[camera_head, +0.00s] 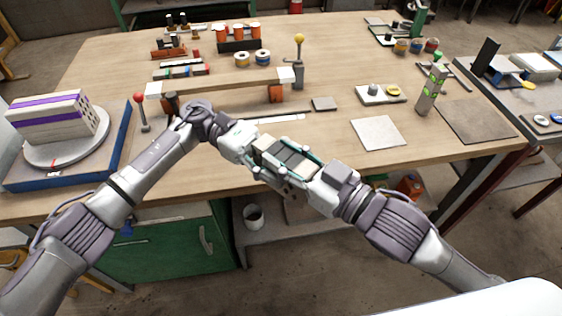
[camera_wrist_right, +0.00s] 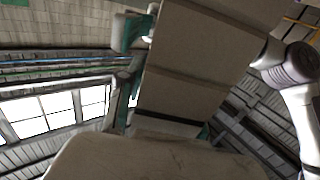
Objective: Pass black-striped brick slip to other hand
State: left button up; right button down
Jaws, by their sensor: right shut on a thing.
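The black-striped brick slip (camera_head: 284,155) is a pale beige-grey block with dark cross bands, held in the air in front of the workbench edge. My right gripper (camera_head: 300,168) comes from the right and is shut on it. My left gripper (camera_head: 264,157) comes from the upper left and is at the slip's other end. Its teal fingers lie close along the slip; whether they press on it I cannot tell. In the right wrist view the slip (camera_wrist_right: 190,65) runs upward, with a black stripe across it and teal finger parts beside it. A pale surface fills the bottom there.
The wooden workbench (camera_head: 215,170) lies behind and below. A turntable (camera_head: 68,147) with a purple-striped block stands left. A bucket (camera_head: 253,216) sits below.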

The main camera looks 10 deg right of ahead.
pick_arm(q)
grip_shut()
jog(key=shift+w+r, duration=0.1)
pick_arm(e)
jog(key=c, duration=0.7)
grip_release()
jog(key=shift+s+a, duration=0.1)
